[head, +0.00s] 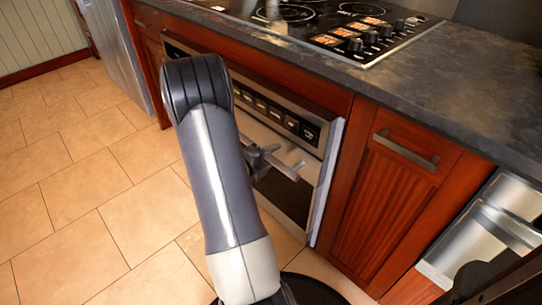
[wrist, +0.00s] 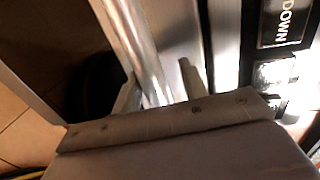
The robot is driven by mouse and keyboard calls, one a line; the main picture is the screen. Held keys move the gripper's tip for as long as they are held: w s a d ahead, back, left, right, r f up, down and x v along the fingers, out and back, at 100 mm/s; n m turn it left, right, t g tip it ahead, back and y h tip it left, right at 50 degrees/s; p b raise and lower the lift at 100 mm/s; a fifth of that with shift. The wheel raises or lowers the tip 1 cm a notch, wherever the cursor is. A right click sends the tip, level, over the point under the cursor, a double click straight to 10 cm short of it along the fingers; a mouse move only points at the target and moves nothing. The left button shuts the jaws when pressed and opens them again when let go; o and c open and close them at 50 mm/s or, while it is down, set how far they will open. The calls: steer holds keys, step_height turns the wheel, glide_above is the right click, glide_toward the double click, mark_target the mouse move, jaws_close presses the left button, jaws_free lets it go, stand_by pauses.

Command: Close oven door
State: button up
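The oven door (head: 284,200) is the dark-glass, metal-framed front under the cooktop. Its pale right edge (head: 327,190) seems to stand slightly proud of the wooden cabinet; my arm hides its left part. The bright metal handle (head: 288,168) crosses the door's upper part and also shows in the wrist view (wrist: 145,55). My gripper (head: 265,158) is at the handle. In the wrist view the fingers (wrist: 157,88) lie on either side of the bar. The left finger is close against it and a small gap shows at the right finger. Whether either finger touches it is unclear.
A control strip (head: 280,115) with buttons lies above the handle. A black cooktop (head: 325,25) is set in the dark countertop (head: 430,105). A wooden cabinet (head: 385,200) stands to the right, then a metal appliance (head: 490,235). The tiled floor (head: 90,170) at left is clear.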

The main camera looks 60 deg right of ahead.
steer(key=p+v, duration=0.3)
steer(key=v, duration=0.7)
steer(key=shift+a, duration=0.4)
steer(key=shift+d, duration=0.1)
steer(key=b+x, duration=0.3)
steer(key=x, duration=0.7)
steer(key=shift+d+f, duration=0.2)
steer(key=shift+w+a+b, duration=0.2)
steer(key=shift+a+b, duration=0.15)
steer(key=shift+b, duration=0.05)
steer(key=shift+r, duration=0.1)
